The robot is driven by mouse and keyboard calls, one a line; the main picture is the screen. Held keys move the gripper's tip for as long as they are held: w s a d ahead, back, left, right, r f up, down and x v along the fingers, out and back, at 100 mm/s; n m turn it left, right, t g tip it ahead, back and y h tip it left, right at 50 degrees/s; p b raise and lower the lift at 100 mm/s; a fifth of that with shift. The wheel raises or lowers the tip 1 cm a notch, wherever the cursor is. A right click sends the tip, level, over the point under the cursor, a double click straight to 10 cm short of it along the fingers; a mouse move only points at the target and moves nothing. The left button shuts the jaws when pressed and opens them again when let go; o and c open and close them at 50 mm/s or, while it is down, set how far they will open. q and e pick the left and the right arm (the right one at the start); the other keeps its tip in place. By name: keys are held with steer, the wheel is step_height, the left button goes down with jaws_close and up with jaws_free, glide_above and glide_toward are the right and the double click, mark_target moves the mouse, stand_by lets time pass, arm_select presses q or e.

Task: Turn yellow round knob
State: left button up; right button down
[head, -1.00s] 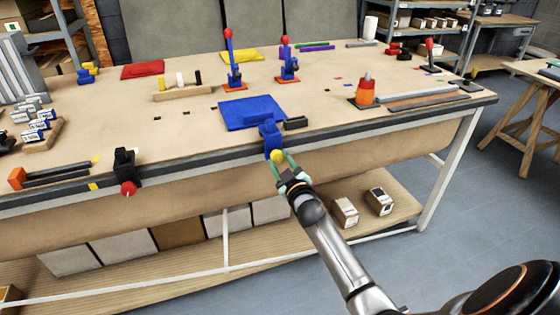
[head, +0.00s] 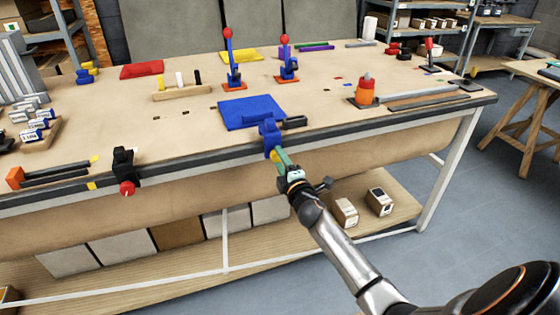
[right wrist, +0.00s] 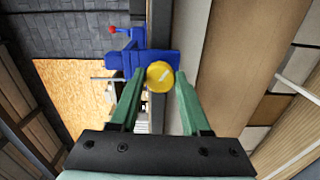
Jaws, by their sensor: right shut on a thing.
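The yellow round knob (right wrist: 160,76) sits on the front of a blue clamp (right wrist: 150,58) at the table's front edge. In the right wrist view a pale line crosses the knob's face at a slant. In the head view the blue clamp (head: 268,132) shows well, and only a bit of the yellow knob (head: 275,155) shows past my fingers. My right gripper (head: 281,157) has its green fingers on either side of the knob and is shut on it. My left gripper is out of view.
A black clamp (head: 122,163) with a red knob (head: 127,188) is on the same table edge to the left. A blue mat (head: 251,112) lies behind the blue clamp. Below are a wooden shelf (head: 180,262) and a white table leg (head: 447,180).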

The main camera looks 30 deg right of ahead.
steer(key=n, duration=0.6)
steer(key=shift+n, duration=0.4)
stand_by(0.3)
steer(key=shift+c, duration=1.8)
jaws_free()
steer(key=v, duration=1.2)
steer(key=shift+s, duration=0.25)
steer(key=shift+a+r, duration=0.1)
